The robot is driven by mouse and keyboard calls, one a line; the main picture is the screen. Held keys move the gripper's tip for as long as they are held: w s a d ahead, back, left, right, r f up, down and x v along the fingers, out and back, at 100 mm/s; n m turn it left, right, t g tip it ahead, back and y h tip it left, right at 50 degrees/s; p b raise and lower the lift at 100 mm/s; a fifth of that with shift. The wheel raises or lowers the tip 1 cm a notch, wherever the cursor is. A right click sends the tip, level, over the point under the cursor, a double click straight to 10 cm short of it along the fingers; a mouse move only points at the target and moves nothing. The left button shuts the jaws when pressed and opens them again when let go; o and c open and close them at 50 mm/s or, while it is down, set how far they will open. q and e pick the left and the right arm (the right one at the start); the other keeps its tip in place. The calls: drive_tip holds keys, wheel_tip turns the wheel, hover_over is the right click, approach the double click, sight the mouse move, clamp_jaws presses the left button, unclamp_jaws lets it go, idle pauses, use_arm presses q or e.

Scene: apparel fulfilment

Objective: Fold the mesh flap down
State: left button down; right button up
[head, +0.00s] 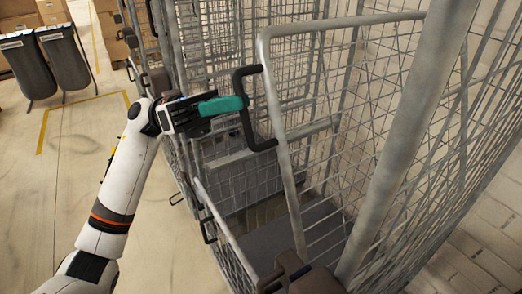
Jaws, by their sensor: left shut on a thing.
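The mesh flap (283,140) is a grey tube frame filled with wire mesh, standing raised at the near side of a wire cage trolley (215,165). A black bracket-shaped handle (247,135) sticks out from its upper left edge, with a teal piece (228,105) meeting its upright part. My left gripper (208,106) comes in from the left at handle height. It is shut on the handle at the teal piece; the exact contact of the fingers is hard to see. My right gripper is not in view.
A thick grey post (405,140) and more mesh stand close on the right. The trolley's grey floor (295,235) shows below the flap. Dark bins (68,58) and cardboard boxes (110,30) stand at the far left. The floor at lower left is clear.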

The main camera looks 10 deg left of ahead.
use_arm(q)
drive_tip(key=w+a+f+n+h+b, duration=0.2)
drive_tip(key=w+a+f+b, duration=0.3)
drive_tip(key=w, duration=0.1)
drive_tip(key=shift+w+t, duration=0.25)
drive_tip(key=shift+t, duration=0.05)
drive_tip(key=shift+a, duration=0.1)
drive_tip(key=c, duration=1.5)
unclamp_jaws()
drive_tip(key=shift+o, duration=0.2)
